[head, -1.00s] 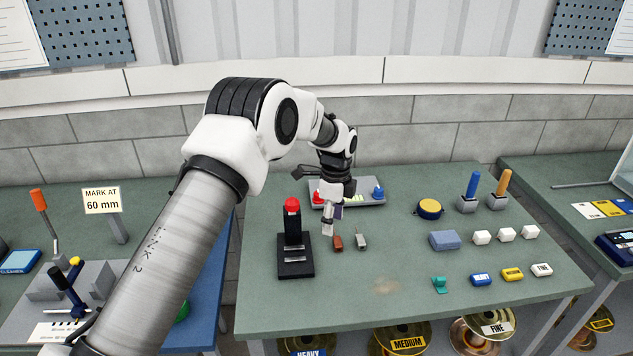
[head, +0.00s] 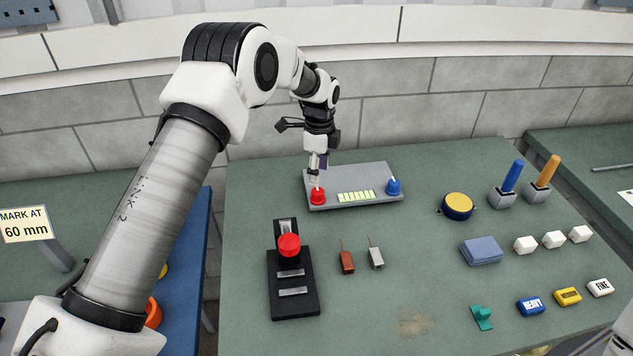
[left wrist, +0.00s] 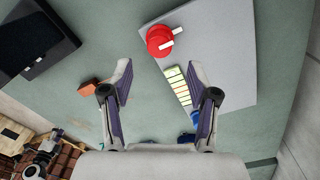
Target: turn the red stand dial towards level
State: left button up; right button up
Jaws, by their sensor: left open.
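The red dial (head: 318,196) sits at the left end of a grey panel (head: 345,173) on the green bench. It has a white pointer bar and also shows in the left wrist view (left wrist: 158,42). A row of pale yellow-green segments (head: 356,196) lies between it and a blue dial (head: 393,186). My left gripper (head: 316,176) is over the red dial. In the left wrist view my left gripper (left wrist: 161,72) is open, its fingers spread with nothing between them; the dial appears beyond the tips. I cannot tell whether they touch it.
A black stand with a red knob (head: 289,246) is in front of the panel. A yellow round case (head: 457,206), a blue block (head: 481,251) and white cubes stand farther right. The bench's front middle is mostly clear.

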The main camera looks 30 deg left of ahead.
aim_at(317, 192)
pick_arm(q)
notch_tip(317, 192, down, 7)
jog(key=shift+a+r+p, duration=0.15)
jog(key=shift+r+p, duration=0.05)
jog(key=shift+p, duration=0.65)
jog(key=shift+s+r, duration=0.1)
grip_shut()
jog(key=shift+s+n, duration=0.1)
jog(key=shift+n, duration=0.2)
jog(key=n+b, duration=0.1)
jog(key=n, duration=0.1)
jog(key=shift+n, duration=0.3)
jog(key=n, duration=0.3)
jog(key=shift+f+n+b, duration=0.2)
jog(key=shift+n+b, duration=0.1)
jog(key=shift+b, duration=0.1)
jog(key=n, duration=0.3)
jog(key=shift+s+n, duration=0.1)
jog(key=shift+n, duration=2.5)
